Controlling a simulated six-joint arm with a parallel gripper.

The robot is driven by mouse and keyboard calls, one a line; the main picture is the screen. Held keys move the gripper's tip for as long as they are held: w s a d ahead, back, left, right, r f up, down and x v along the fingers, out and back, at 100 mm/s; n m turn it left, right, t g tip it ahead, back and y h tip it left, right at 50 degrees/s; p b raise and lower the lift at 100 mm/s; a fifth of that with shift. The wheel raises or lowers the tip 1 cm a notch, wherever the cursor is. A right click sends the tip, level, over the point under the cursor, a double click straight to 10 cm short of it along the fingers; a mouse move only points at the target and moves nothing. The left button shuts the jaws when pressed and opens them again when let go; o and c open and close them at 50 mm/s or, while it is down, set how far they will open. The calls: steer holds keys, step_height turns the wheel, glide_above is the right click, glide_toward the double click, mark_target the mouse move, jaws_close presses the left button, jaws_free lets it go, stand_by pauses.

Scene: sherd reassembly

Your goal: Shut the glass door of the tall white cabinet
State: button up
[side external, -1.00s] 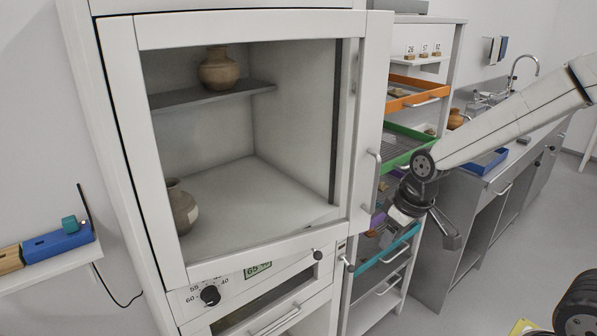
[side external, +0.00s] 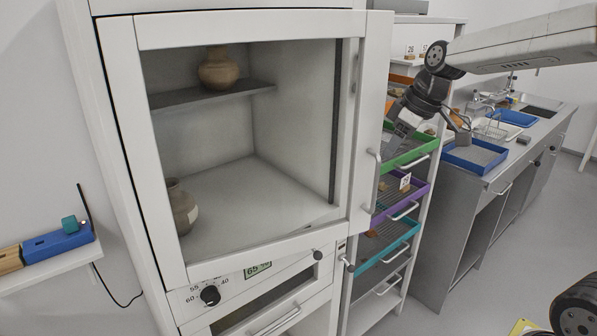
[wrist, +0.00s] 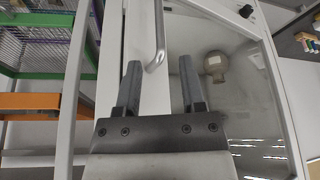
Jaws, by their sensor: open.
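The tall white cabinet (side external: 325,268) has a glass door with a white frame (side external: 230,30). In the side view the door stands ajar, its right edge reaching out past the cabinet's side. An upright bar handle (side external: 373,170) is on the door's right stile; in the wrist view the handle (wrist: 158,30) shows at top centre. My gripper (wrist: 158,62) is open and empty, with the handle's end appearing between and just beyond its fingertips. I cannot tell whether they touch. In the side view my gripper (side external: 393,136) is right of the stile, its fingertips hard to make out.
A rack with green (side external: 412,150), purple (side external: 418,190) and teal (side external: 395,245) trays stands right of the cabinet. Clay pots (side external: 218,70) stand inside the cabinet on a shelf and on its floor. A grey counter (side external: 500,165) holds a blue tray. The front floor is mostly clear.

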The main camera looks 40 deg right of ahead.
steer(key=d+x, duration=0.1)
steer(key=x, duration=0.6)
steer(key=shift+a, duration=0.55)
steer(key=shift+f, duration=0.1)
jaws_close()
steer(key=shift+w, duration=0.1)
stand_by(0.8)
